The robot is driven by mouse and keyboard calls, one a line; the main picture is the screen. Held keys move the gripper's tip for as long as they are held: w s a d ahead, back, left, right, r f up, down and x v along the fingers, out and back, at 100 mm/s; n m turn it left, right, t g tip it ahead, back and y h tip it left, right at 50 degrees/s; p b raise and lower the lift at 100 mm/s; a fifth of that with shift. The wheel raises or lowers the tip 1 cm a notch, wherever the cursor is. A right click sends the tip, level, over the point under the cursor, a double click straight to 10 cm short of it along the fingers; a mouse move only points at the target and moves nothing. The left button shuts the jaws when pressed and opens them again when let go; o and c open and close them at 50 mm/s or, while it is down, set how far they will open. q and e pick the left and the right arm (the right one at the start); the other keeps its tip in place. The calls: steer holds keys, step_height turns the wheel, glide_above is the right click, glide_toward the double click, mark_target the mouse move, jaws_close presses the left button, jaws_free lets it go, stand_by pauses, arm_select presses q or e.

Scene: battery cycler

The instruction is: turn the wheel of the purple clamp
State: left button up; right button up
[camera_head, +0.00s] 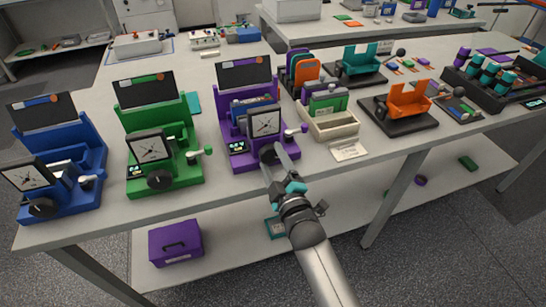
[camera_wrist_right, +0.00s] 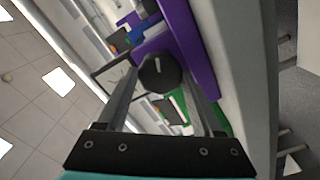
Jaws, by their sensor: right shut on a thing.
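The purple clamp (camera_head: 229,130) stands upright on the table, with a white dial (camera_head: 265,121), a dark screen and a small lit display on it. Its black wheel (camera_head: 266,155) is at the front, low and near the table's front edge. My right gripper (camera_head: 272,159) reaches up from below and is shut on this wheel, one finger on each side. In the right wrist view the round black wheel (camera_wrist_right: 160,73), with a pale mark on its face, sits between the fingers. My left gripper is in neither view.
Similar green (camera_head: 175,130) and blue (camera_head: 70,165) devices stand to the left. A beige tray (camera_head: 331,127) with upright plates and a white label (camera_head: 349,151) are close on the right. An orange holder (camera_head: 405,100) stands farther right. A purple box (camera_head: 175,243) is on the shelf below.

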steer(key=m+p, duration=0.1)
steer(key=m, duration=0.2)
steer(key=shift+m, duration=0.4)
steer(key=m+p, duration=0.1)
steer(key=m, duration=0.2)
steer(key=shift+m, duration=0.3)
steer(key=m, duration=0.3)
steer(key=shift+m, duration=0.3)
steer(key=m, duration=0.2)
steer(key=shift+d+m+p, duration=0.1)
steer(key=shift+m+p, duration=0.2)
steer(key=shift+m, duration=0.1)
steer(key=m, duration=0.2)
steer(key=shift+m, duration=0.3)
steer(key=m, duration=0.3)
steer(key=shift+m+b, duration=0.3)
steer(key=m+b, duration=0.1)
steer(key=m, duration=0.5)
steer(key=shift+m, duration=0.4)
